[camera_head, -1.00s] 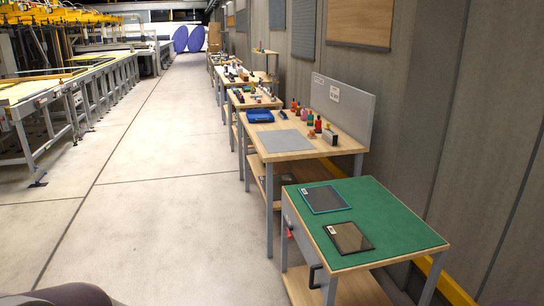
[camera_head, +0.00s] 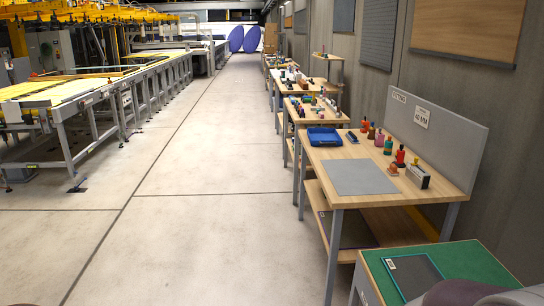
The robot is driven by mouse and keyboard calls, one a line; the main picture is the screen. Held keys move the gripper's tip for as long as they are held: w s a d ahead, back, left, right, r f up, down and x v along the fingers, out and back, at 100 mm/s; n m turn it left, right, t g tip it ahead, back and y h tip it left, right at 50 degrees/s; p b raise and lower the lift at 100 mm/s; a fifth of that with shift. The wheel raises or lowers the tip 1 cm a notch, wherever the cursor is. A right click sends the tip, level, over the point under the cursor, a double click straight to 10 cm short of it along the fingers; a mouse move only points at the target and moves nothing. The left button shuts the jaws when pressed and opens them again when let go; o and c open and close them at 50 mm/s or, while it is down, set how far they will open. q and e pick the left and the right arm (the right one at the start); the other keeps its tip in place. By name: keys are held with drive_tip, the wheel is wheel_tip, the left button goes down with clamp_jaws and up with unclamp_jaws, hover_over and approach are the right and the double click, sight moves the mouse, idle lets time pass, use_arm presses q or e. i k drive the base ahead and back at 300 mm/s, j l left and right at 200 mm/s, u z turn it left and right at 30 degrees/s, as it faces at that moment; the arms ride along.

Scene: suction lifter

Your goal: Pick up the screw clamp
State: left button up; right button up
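I cannot make out a screw clamp for certain in the head view. Small tools and parts lie on the farther wooden benches (camera_head: 312,106), too small to tell apart. Neither of my grippers is in view. A dark rounded shape at the bottom right edge hides part of the green-topped table (camera_head: 474,258).
The near wooden bench (camera_head: 430,203) holds a grey mat (camera_head: 360,177), a blue tray (camera_head: 324,137), several bottles (camera_head: 388,145) and a grey block (camera_head: 418,176). Open floor (camera_head: 190,190) lies left of the benches. A conveyor line (camera_head: 90,100) runs along the left.

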sight(366, 124)
drive_tip(key=i, duration=2.15)
drive_tip(key=i+j+z, duration=0.1)
drive_tip(key=i+z, duration=0.3)
drive_tip(key=i, duration=0.15)
drive_tip(key=i+j+z, duration=0.35)
drive_tip(key=i, duration=0.15)
drive_tip(key=i+j+z, duration=0.95)
drive_tip(key=z, duration=0.3)
drive_tip(key=i+j+z, duration=0.15)
drive_tip(key=z, duration=0.25)
drive_tip(key=j+z, duration=0.3)
drive_tip(key=z, duration=0.15)
drive_tip(key=i+j+z, duration=0.2)
drive_tip(key=j+z, duration=0.15)
drive_tip(key=j, duration=1)
drive_tip(key=j+z, duration=0.35)
drive_tip(key=j, duration=1.65)
